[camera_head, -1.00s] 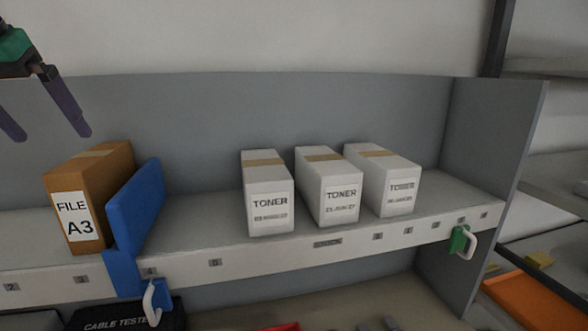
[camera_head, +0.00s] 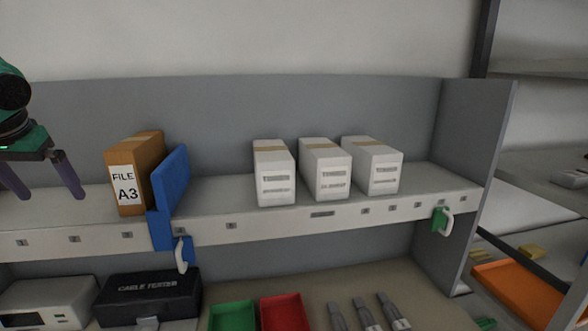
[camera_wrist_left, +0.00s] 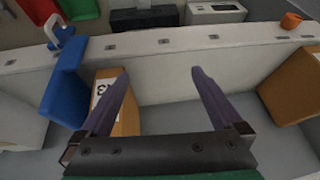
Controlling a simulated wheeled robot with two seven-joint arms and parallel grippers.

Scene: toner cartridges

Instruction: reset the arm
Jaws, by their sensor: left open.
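My left gripper (camera_head: 42,178) is at the upper left of the head view, open, with its two purple fingers pointing down beside the file box. In the left wrist view the fingers (camera_wrist_left: 158,85) are spread with nothing held between them. Three white toner boxes (camera_head: 273,173) (camera_head: 325,171) (camera_head: 372,168) stand side by side on the shelf (camera_head: 225,207). The brown file box (camera_head: 130,170) labelled A3 stands left of a blue divider (camera_head: 170,195). My right gripper is not in view.
Below the shelf are a black cable tester (camera_head: 148,298), a green tray (camera_head: 232,316), a red tray (camera_head: 284,313) and several grey tools. A green clip (camera_head: 439,219) hangs on the shelf's right front edge. The shelf between divider and toner boxes is clear.

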